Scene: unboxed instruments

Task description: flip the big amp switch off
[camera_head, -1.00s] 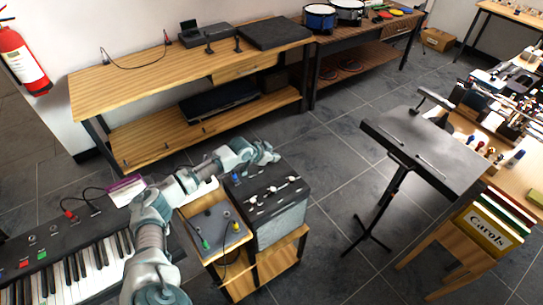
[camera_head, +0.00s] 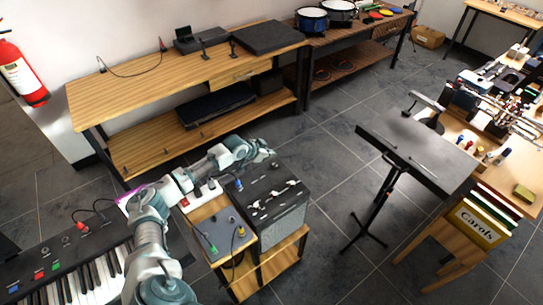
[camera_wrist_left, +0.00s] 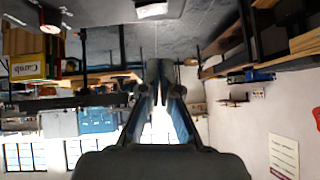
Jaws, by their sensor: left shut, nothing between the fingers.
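The big amp (camera_head: 284,222) is a dark box with a grey grille front and a black top carrying several white-and-black controls (camera_head: 284,188). It stands right of centre on a low wooden stand. Which control is the switch is too small to tell. My left gripper (camera_head: 268,149) is just beyond the amp's far top edge, near its back corner; whether it touches the amp cannot be told. In the left wrist view its two dark fingers (camera_wrist_left: 154,82) are together and empty. The amp is not recognisable in that view. My right gripper is not in view.
A grey-topped unit (camera_head: 218,232) with coloured plugs sits left of the amp. A keyboard (camera_head: 75,265) is at lower left. A music stand (camera_head: 418,152) stands to the right. A long wooden bench (camera_head: 140,95) lies behind. Open tiled floor (camera_head: 335,150) separates amp and music stand.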

